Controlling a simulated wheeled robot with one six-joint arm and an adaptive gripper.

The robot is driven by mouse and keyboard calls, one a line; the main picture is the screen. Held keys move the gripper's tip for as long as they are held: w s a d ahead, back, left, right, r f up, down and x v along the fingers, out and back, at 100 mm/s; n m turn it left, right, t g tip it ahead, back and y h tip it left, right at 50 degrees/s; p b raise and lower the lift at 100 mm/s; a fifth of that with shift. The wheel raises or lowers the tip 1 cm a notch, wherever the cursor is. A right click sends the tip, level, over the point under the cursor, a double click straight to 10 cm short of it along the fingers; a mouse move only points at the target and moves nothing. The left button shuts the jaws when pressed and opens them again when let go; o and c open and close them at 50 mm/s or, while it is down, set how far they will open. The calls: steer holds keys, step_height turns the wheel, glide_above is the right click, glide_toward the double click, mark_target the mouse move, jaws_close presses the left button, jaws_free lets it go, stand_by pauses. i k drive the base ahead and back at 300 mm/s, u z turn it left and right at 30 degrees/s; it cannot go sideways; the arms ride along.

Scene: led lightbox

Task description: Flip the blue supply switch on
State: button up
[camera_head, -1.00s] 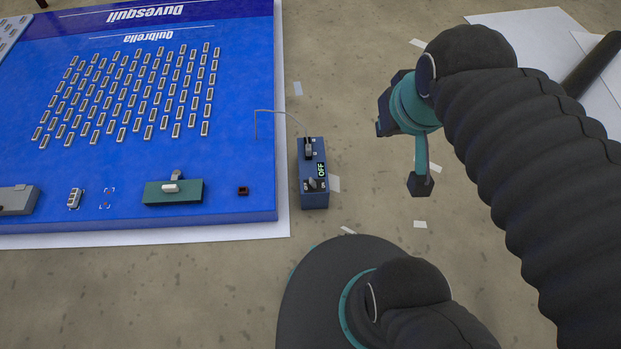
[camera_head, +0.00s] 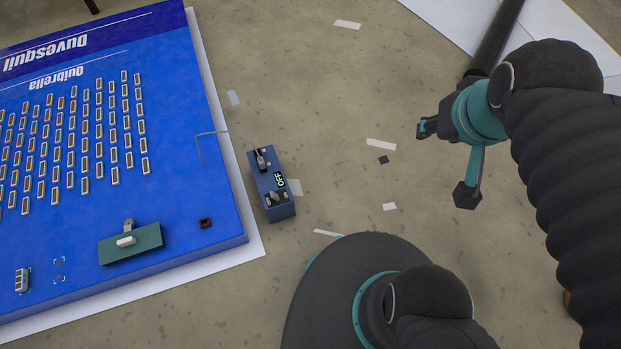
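The blue supply box (camera_head: 272,185) stands on the floor, just right of the blue panel's right edge. Its small display (camera_head: 279,181) reads "OFF" in green. A dark switch or knob (camera_head: 276,197) sits on its top near the lower end, and a dark connector (camera_head: 261,160) with a thin grey wire is at the upper end. I cannot tell the switch's exact position. My gripper (camera_head: 445,162) is in the air to the right of the box, well apart from it. Its two fingers are spread, with nothing between them.
The blue panel (camera_head: 180,85) lies at left on a white sheet (camera_head: 255,243), with rows of small parts, a green block (camera_head: 131,244) and a small dark red socket (camera_head: 205,223). A dark cylinder (camera_head: 497,38) lies at upper right.

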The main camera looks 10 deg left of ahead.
mark_target(273, 195)
steer(key=z, duration=0.9)
steer(key=k, duration=1.25)
steer(key=u, duration=1.7)
steer(key=i, duration=0.5)
steer(key=u, duration=0.05)
